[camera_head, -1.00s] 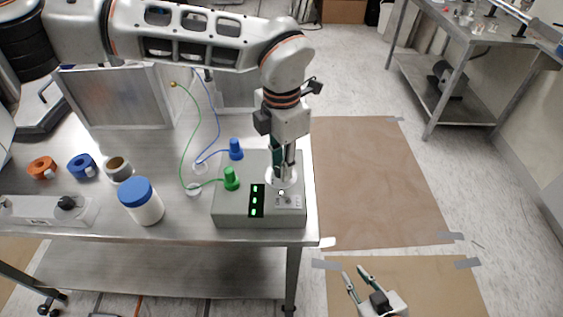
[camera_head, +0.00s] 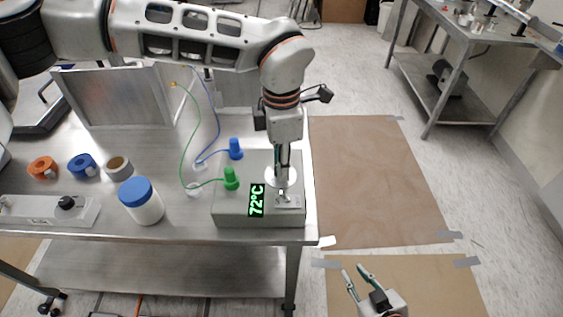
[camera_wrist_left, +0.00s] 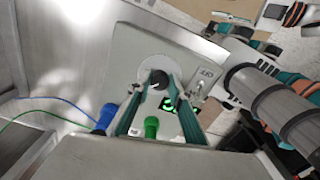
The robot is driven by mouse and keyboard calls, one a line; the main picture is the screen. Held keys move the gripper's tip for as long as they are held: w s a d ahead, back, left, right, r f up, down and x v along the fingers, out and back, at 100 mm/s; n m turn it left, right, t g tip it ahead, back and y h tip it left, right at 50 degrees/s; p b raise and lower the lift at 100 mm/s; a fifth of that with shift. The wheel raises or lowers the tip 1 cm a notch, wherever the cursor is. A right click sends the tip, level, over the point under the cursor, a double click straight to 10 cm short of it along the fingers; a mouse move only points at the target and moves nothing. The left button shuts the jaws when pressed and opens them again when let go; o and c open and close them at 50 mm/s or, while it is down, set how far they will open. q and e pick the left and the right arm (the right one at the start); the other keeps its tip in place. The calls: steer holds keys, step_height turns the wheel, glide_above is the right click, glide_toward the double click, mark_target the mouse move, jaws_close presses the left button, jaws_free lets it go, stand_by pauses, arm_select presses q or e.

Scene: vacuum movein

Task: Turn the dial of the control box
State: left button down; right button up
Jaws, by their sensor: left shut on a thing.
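The grey control box (camera_head: 231,210) sits near the right end of the metal table. Its green display (camera_head: 256,200) reads 72°C in the head view. Blue (camera_head: 236,149) and green (camera_head: 231,178) plugs with cables stand on its left side. The dark dial (camera_wrist_left: 157,79) on a pale disc shows in the left wrist view. My left gripper (camera_head: 281,176) points straight down over the box and is shut on the dial, one finger on each side of it. My right gripper (camera_head: 356,270) is open and empty, low at the right, away from the table.
A white jar with a blue lid (camera_head: 141,202) stands left of the box. Orange (camera_head: 42,167), blue (camera_head: 82,166) and tan (camera_head: 118,166) tape rolls lie farther left. A second metal table (camera_head: 462,25) stands at the back right. Brown sheets (camera_head: 375,180) cover the floor.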

arm_select(q)
steer(key=c, duration=1.8)
jaws_free()
step_height(320, 180, up, 12)
steer(key=shift+r, duration=0.1)
